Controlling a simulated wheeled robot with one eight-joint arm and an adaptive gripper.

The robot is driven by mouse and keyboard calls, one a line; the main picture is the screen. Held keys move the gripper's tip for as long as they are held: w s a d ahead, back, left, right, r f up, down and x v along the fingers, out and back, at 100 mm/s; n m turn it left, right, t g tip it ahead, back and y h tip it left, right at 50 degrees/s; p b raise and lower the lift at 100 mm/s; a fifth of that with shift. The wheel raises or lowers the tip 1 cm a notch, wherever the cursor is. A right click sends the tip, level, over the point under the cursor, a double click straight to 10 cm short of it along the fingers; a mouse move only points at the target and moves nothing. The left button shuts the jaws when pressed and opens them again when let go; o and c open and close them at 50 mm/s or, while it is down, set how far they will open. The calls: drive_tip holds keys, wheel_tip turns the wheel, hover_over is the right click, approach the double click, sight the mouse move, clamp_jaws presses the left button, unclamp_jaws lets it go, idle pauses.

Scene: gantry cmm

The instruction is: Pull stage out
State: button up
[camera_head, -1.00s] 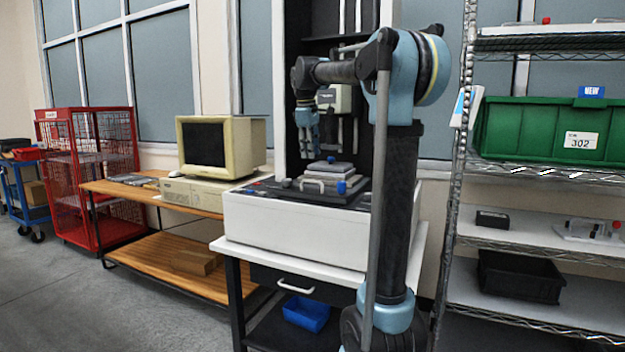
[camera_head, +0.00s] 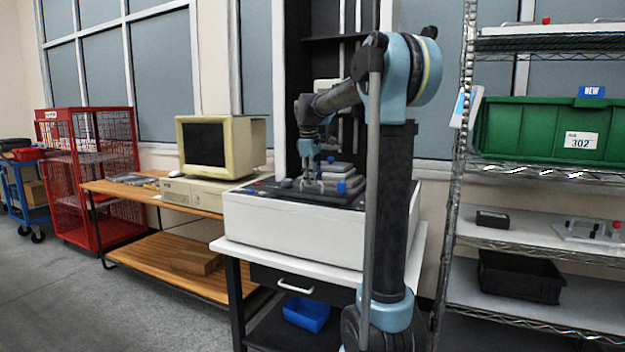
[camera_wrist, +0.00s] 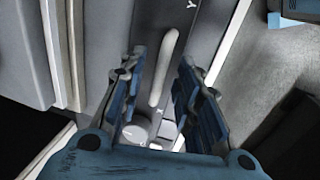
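The stage (camera_head: 344,186) is a stack of grey plates on the white-based measuring machine (camera_head: 290,228). A light handle bar (camera_wrist: 164,68) shows in the wrist view, with a round knob (camera_wrist: 137,130) near its lower end. My gripper (camera_head: 312,184) points down at the front left of the stage in the head view. In the wrist view my gripper (camera_wrist: 161,75) is open, with one blue-black finger on each side of the handle. Gaps show between the handle and both fingers, so it is not gripped. The finger depth relative to the handle is hard to tell.
A blue knob (camera_head: 341,187) is on the stage's front. The machine's dark column (camera_head: 320,60) rises behind. A computer monitor (camera_head: 205,145) stands on the wooden table to the left. A wire shelf (camera_head: 520,225) stands to the right. The floor at left front is clear.

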drive_tip(key=shift+c, duration=0.6)
clamp_jaws()
drive_tip(key=s+a, duration=0.6)
drive_tip(key=s, duration=0.4)
drive_tip(key=shift+s, duration=0.2)
drive_tip(key=shift+o, duration=0.6)
unclamp_jaws()
drive_tip(key=shift+r, duration=0.1)
